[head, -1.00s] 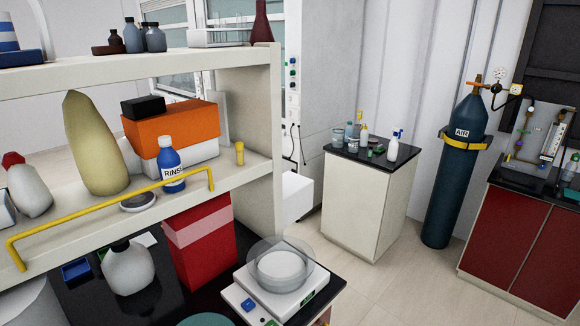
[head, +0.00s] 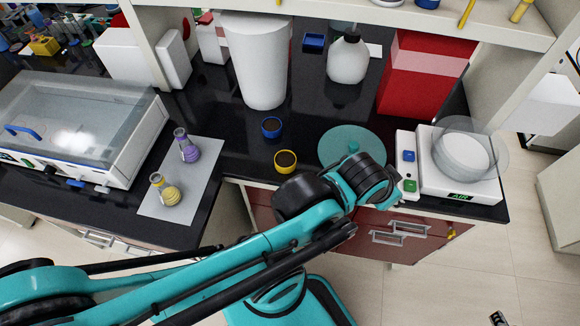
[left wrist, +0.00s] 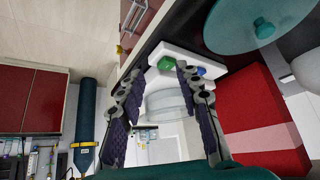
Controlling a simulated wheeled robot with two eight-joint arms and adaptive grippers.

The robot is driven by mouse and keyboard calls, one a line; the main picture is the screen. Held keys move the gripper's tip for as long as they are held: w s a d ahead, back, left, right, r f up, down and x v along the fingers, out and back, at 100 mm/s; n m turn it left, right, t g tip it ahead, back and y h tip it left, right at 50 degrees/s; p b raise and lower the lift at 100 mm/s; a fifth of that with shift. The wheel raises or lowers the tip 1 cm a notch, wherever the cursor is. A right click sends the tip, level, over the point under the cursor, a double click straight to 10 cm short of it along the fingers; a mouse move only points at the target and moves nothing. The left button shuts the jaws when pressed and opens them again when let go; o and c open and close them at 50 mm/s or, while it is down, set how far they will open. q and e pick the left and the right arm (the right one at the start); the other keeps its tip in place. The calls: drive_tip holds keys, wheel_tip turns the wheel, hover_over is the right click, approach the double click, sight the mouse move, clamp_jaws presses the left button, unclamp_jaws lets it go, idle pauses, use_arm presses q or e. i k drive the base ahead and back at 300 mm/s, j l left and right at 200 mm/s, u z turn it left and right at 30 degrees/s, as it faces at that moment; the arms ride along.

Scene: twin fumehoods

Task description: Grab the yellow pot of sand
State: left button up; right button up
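The yellow pot (head: 285,161) is a small round cup with dark brown contents, standing upright near the front edge of the black bench. A similar blue pot (head: 271,127) stands just behind it. My left arm reaches in from the left, its wrist to the right of and in front of the yellow pot, apart from it in the picture. In the left wrist view my left gripper (left wrist: 160,75) is open and empty, its fingers pointing toward the balance. The yellow pot is not in that view. My right gripper is not seen.
A teal disc (head: 338,145) lies right of the pots, then the white balance (head: 475,185) with a glass dish. A white cylinder (head: 260,75), white bottle (head: 348,60) and red box (head: 415,85) stand behind. Two flasks on a pale mat (head: 205,170) are at left.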

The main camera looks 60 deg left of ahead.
sight(285, 161)
drive_tip(key=u, duration=1.95)
